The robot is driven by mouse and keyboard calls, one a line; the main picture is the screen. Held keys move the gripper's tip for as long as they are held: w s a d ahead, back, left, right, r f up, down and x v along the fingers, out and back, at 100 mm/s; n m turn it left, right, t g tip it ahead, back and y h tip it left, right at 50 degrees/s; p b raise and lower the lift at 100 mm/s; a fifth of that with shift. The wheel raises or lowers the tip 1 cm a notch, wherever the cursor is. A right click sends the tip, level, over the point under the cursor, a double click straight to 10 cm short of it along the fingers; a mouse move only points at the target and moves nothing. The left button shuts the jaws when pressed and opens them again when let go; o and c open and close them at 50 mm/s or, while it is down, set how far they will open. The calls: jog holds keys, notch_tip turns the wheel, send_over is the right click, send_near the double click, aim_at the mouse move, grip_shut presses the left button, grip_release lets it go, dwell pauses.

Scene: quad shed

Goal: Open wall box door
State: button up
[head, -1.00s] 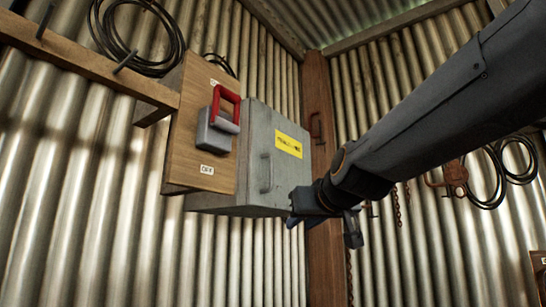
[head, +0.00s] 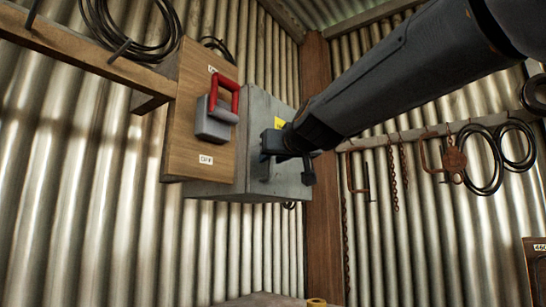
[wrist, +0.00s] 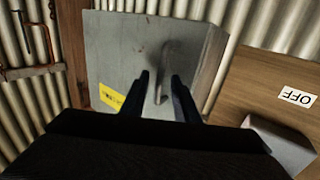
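The grey metal wall box (head: 257,108) hangs on the corrugated wall, its door closed as far as I can see. In the wrist view its door (wrist: 118,50) carries a yellow label (wrist: 112,97) and a thin bar handle (wrist: 164,62). My gripper (wrist: 162,82) is open in front of the door, its two fingers apart with the lower part of the handle showing between them. I cannot tell whether they touch it. In the head view my gripper (head: 286,158) covers most of the handle and part of the label.
Left of the box is a wooden board (head: 190,110) with a red-handled switch (head: 219,112) and an OFF label. A wooden post (head: 322,220) stands at the right. Chains and cable coils (head: 484,160) hang on the right wall. A surface edge (head: 265,299) shows below.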

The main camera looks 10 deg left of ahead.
jog(key=shift+w+a, duration=0.1)
grip_shut()
jog(key=shift+d+f+b, duration=0.15)
jog(key=shift+d+b, duration=0.05)
jog(key=shift+b, duration=0.6)
